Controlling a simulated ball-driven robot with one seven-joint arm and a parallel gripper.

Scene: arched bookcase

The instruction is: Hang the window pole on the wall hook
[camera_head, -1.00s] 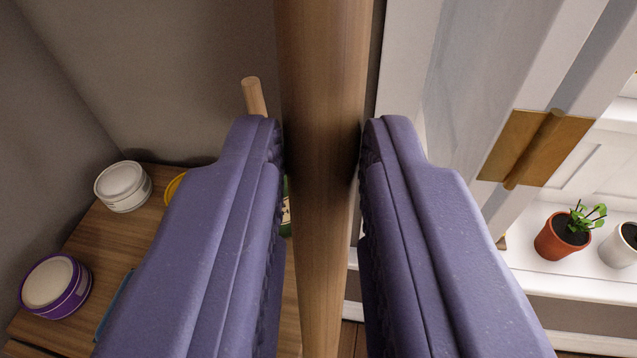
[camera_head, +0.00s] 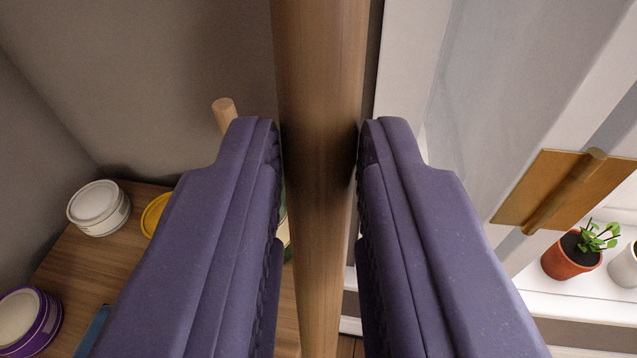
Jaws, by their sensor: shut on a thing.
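The window pole (camera_head: 320,70) is a thick brown wooden rod. It runs upright through the middle of the view, and both its ends are out of frame. My gripper (camera_head: 320,150) has two purple padded fingers, one on each side of the pole, shut on it. A short wooden peg (camera_head: 224,115) sticks out in front of the grey wall, left of the pole. It may be the wall hook; its lower part is hidden behind my left finger. The peg and the pole are apart in the picture.
A wooden surface (camera_head: 75,255) at lower left holds a white tub (camera_head: 98,208), a purple tub (camera_head: 25,320) and a yellow round thing (camera_head: 155,213). At right are a white window frame with a brass fitting (camera_head: 560,190) and a potted plant (camera_head: 572,258) on the sill.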

